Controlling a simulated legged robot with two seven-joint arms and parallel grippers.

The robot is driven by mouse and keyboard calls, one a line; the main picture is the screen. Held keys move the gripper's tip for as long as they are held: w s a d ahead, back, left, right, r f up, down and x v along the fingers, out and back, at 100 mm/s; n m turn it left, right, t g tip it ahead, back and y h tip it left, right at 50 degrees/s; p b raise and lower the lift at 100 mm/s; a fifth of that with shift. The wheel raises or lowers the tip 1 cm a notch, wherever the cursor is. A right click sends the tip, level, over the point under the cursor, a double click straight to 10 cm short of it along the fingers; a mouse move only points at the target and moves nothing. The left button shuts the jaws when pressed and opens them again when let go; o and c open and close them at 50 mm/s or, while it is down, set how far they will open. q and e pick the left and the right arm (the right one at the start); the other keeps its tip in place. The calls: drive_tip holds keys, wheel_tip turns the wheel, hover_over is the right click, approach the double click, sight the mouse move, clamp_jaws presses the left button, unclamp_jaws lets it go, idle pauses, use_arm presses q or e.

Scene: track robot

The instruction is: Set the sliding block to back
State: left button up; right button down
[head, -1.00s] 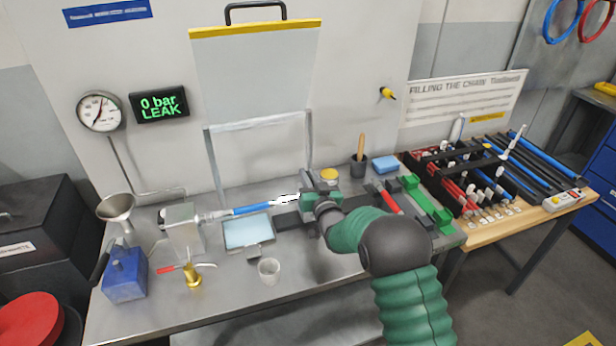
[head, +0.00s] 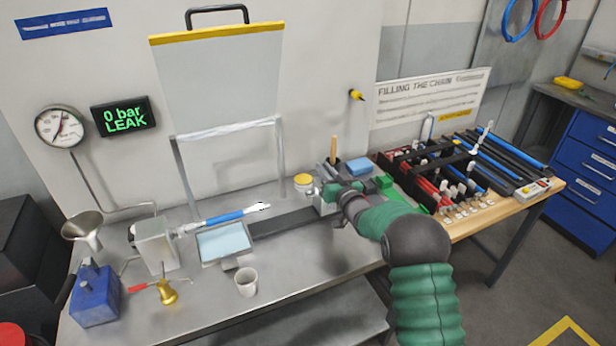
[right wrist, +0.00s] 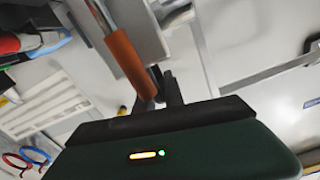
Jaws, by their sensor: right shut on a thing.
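The sliding block (head: 326,206) is a small grey block at the right end of a dark flat rail (head: 285,222) on the metal bench. The bare rail runs left from it toward a light-blue tray. My right gripper (head: 338,196) is at the block, shut on it, and its fingers cover part of it. My left gripper is not in view.
A blue-and-white hose (head: 225,217) leads from a metal box on the left. A dark pot with a wooden handle (head: 334,150) and a yellow-lidded tin (head: 303,182) stand behind the block.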

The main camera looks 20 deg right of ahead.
drive_tip(key=shift+d, duration=0.15)
drive_tip(key=c, duration=1.8)
unclamp_jaws()
drive_tip(key=shift+c, duration=0.2)
drive_tip(key=o, duration=0.3)
drive_tip(key=shift+d, duration=0.2)
drive_tip(key=shift+o, duration=0.2)
drive_tip(key=shift+d, duration=0.1)
drive_tip(key=shift+s, duration=0.25)
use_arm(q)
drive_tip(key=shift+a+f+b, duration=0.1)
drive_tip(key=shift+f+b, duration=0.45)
use_arm(e)
drive_tip(key=s, duration=1.6)
drive_tip(key=shift+s+d+f, duration=0.15)
drive_tip(key=shift+s+d, duration=0.05)
drive_tip(key=shift+d, duration=0.05)
